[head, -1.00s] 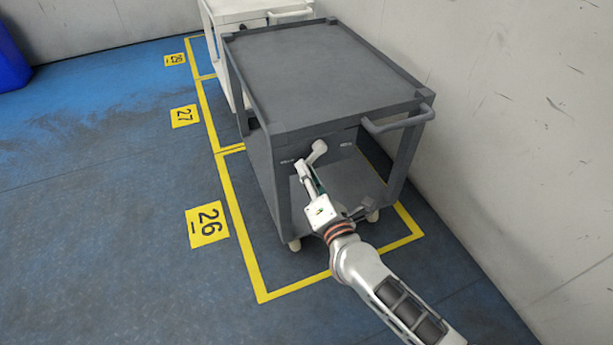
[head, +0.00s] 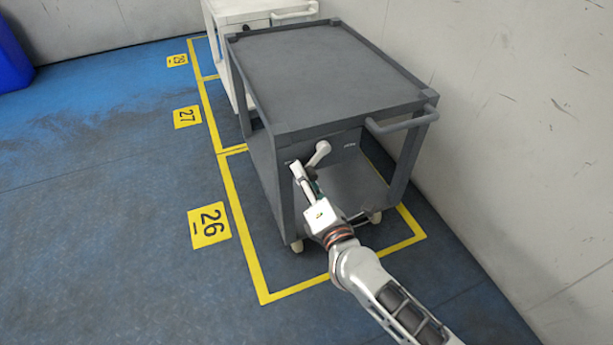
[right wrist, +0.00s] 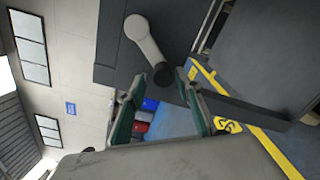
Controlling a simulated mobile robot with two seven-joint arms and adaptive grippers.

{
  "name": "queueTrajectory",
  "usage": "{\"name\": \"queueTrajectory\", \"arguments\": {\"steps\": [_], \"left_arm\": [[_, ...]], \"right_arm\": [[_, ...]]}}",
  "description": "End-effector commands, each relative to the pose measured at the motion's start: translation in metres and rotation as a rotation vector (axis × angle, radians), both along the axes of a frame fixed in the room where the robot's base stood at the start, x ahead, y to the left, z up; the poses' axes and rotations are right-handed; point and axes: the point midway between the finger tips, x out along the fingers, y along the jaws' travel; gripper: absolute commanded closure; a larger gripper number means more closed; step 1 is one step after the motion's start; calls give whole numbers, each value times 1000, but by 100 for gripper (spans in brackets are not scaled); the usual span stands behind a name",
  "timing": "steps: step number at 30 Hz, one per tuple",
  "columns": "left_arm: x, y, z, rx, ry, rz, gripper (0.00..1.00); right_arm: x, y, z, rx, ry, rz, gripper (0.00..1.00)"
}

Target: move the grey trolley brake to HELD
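The grey trolley (head: 325,75) stands in the yellow-outlined bay. Its pale brake lever (head: 322,150) is on the front panel below the top. The lever points down and left from its pivot, away from the small label at the right, which is too blurred to read now. In the right wrist view the lever (right wrist: 148,42) ends in a dark knob (right wrist: 162,73). My right gripper (head: 306,172) is at the lever's lower end. Its green-padded fingers (right wrist: 160,88) are apart, with the knob between or just beyond their tips; contact cannot be told. My left gripper is not in view.
A white trolley (head: 237,20) stands behind the grey one. The wall (head: 490,110) runs close along the right side. A push handle (head: 402,120) sticks out at the trolley's front right. Blue floor (head: 100,200) is clear at the left; a blue bin (head: 10,62) stands far left.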

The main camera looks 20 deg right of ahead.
Motion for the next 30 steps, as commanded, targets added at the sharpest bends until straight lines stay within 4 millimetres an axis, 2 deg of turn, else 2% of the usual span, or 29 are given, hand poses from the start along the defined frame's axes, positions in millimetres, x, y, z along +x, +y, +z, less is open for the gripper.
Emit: {"name": "queueTrajectory", "arguments": {"steps": [8, 13, 17, 20, 23, 24, 26, 27, 28, 30], "left_arm": [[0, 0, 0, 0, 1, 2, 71], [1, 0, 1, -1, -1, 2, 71], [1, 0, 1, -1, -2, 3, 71], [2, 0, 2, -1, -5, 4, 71], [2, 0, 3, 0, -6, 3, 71], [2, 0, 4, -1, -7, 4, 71], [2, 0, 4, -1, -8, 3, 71], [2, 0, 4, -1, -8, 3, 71], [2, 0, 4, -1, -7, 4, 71], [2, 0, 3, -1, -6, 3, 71]], "right_arm": [[1, -2, 11, -1, -5, -4, 66], [2, -1, 32, -1, -11, -1, 66], [2, 0, 58, -5, -20, 2, 66], [3, 2, 79, -4, -25, 5, 57], [3, 4, 95, -5, -25, 8, 41], [3, 5, 101, -5, -26, 9, 41], [2, 5, 106, -4, -26, 8, 48], [2, 4, 109, -4, -23, 8, 61], [2, 4, 109, -4, -22, 8, 66], [1, 4, 109, -4, -16, 6, 66]]}}
